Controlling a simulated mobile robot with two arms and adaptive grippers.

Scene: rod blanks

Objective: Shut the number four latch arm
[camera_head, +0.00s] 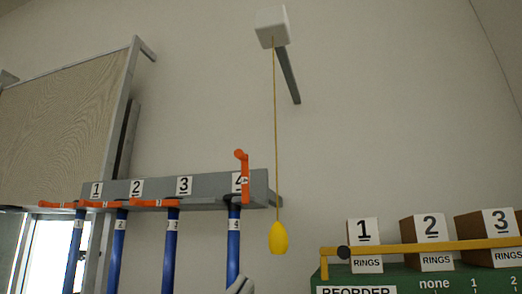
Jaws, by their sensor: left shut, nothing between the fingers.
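The number four latch arm (243,176) is orange and stands upright at the right end of the grey rack (218,188), partly covering the 4 label. The orange latch arms of number one (58,204), number two (101,204) and number three (152,203) lie level across their places. A blue rod (233,245) marked 4 hangs below the number four place. The tip of my left gripper (241,286) shows at the bottom edge, beside the lower part of that rod and well below the latch arm. It is shut and empty. My right gripper is not in view.
A yellow pull handle (278,238) hangs on a cord just right of the rack. At right, a green cabinet (400,280) carries a yellow bar (400,247) and numbered ring boxes (430,229). The wall above the rack is clear.

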